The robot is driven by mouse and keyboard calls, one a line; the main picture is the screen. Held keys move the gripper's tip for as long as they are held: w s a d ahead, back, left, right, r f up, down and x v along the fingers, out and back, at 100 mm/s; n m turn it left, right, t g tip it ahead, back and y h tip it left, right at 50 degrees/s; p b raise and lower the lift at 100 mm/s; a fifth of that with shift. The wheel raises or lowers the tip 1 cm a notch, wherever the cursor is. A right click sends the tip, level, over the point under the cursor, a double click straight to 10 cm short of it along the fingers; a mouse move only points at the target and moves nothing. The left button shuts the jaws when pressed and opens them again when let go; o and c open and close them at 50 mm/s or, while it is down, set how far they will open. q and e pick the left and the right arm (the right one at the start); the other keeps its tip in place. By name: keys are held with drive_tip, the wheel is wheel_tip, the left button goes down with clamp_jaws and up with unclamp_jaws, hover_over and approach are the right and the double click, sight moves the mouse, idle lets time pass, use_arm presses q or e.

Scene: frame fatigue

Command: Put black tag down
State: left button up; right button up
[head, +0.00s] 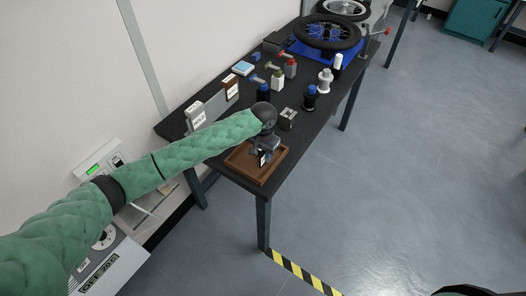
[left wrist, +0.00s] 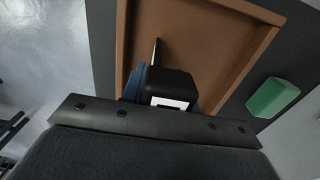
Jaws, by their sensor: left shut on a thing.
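My left gripper (head: 264,153) is over the brown wooden tray (head: 242,168) at the near end of the dark table. It is shut on the black tag, which shows as a thin upright edge (left wrist: 154,52) between the fingers in the left wrist view. The tray (left wrist: 205,22) lies behind the gripper (left wrist: 160,85) there. The tag's face is turned away, and I cannot tell whether its lower end touches the tray floor. A small white patch shows at the fingers in both views.
Just beyond the tray stands a small grey metal block (head: 288,118). Several small bottles and a blue-topped one (head: 309,97) stand farther along the table (head: 330,112). Upright label holders (head: 195,115) line the wall side. A wheel (head: 327,32) lies at the far end.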

use_arm(q)
drive_tip(key=shift+f, duration=0.1)
drive_tip(key=o, duration=1.1)
use_arm(e)
drive_tip(key=shift+s+d, duration=0.1)
drive_tip(key=shift+d, duration=0.05)
drive_tip(key=shift+f, duration=0.15)
use_arm(q)
drive_tip(key=shift+r+b, duration=0.3)
drive_tip(key=shift+r, duration=0.1)
wheel_tip(320, 180, up, 4)
drive_tip(key=shift+w+r+b, duration=0.1)
drive_tip(key=shift+b, duration=0.9)
wheel_tip(320, 180, up, 6)
drive_tip(key=shift+b, duration=1)
drive_tip(key=shift+r, duration=0.6)
use_arm(e)
drive_tip(key=w+a+r, duration=0.3)
drive_tip(key=w+r, duration=0.3)
drive_tip(key=shift+w+a+r, duration=0.25)
drive_tip(key=shift+w+a, duration=0.1)
drive_tip(key=shift+w, duration=0.05)
